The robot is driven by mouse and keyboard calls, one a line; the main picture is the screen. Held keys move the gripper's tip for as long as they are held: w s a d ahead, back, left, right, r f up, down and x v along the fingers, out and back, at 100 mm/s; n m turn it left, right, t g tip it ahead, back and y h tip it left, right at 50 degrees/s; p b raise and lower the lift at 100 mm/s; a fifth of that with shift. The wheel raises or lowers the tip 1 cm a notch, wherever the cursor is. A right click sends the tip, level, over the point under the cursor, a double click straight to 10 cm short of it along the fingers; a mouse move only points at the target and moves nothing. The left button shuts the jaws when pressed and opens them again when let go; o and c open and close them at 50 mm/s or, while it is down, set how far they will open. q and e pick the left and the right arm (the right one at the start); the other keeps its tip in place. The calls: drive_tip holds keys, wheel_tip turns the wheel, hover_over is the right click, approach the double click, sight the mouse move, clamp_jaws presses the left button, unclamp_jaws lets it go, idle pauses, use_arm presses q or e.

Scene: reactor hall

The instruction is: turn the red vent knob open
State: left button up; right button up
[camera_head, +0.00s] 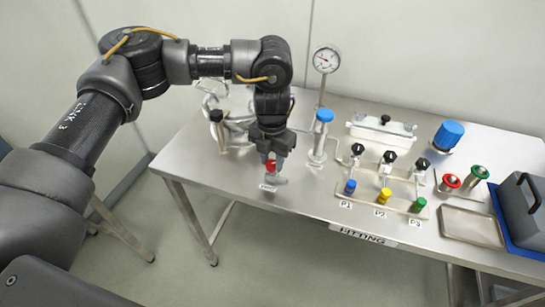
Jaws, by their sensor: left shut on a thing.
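The red vent knob (270,165) shows as a small red piece at the left part of the steel table, just above a small label. My left gripper (272,158) points down over it and is shut on it. The fingers hide much of the knob, so its turn angle cannot be told. My right gripper is not in view.
A pressure gauge (326,59) on a post and a blue-capped cylinder (323,122) stand right of the gripper. A valve manifold (384,189), a blue cap (448,133), an empty tray (470,226) and a grey case (525,208) fill the right side.

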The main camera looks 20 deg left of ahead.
sight(272, 163)
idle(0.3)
use_arm(q)
drive_tip(key=o, duration=1)
drive_tip(key=shift+c, duration=0.2)
wheel_tip(272, 163, up, 11)
drive_tip(key=b, duration=0.1)
